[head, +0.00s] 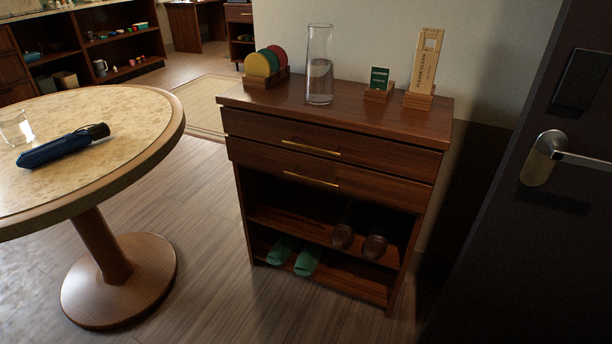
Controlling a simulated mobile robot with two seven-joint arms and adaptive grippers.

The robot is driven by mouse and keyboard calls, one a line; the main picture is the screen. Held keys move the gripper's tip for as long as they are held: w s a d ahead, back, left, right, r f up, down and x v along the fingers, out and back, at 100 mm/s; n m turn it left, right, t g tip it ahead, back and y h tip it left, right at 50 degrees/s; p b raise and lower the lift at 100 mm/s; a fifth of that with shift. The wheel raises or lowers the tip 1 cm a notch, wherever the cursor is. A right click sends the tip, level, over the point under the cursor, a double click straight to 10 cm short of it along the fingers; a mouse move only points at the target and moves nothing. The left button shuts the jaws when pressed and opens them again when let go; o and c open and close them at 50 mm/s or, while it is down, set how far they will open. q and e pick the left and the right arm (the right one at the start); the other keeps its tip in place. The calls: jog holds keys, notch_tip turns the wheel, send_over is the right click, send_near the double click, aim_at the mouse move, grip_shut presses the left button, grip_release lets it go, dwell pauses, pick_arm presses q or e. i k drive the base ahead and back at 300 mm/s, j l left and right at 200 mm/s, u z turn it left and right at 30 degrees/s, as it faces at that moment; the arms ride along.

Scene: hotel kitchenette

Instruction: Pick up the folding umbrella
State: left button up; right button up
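The folding umbrella (58,148) is dark blue with a black handle. It lies folded on the round table (140,136) at the left of the head view, with its handle end pointing right. Neither of my grippers shows in the head view.
A clear glass (14,127) stands behind the umbrella's left end. A wooden cabinet (338,130) stands in the middle, holding coasters (257,66), a glass carafe (319,66) and signs on top, with footwear below. A dark door (520,240) is at right. Floor between table and cabinet is clear.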

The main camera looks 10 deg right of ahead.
aim_at(29, 159)
jog(key=i+j+z, duration=0.1)
jog(key=j+z, duration=0.15)
jog(key=j, duration=0.25)
jog(key=j+z, duration=0.3)
jog(key=j, duration=0.85)
jog(key=i+j, duration=0.15)
jog(key=j, duration=0.45)
jog(key=i+l+u, duration=0.1)
jog(key=l+u, duration=0.15)
jog(key=l, duration=0.45)
jog(key=l+u, duration=0.25)
jog(key=l, duration=0.45)
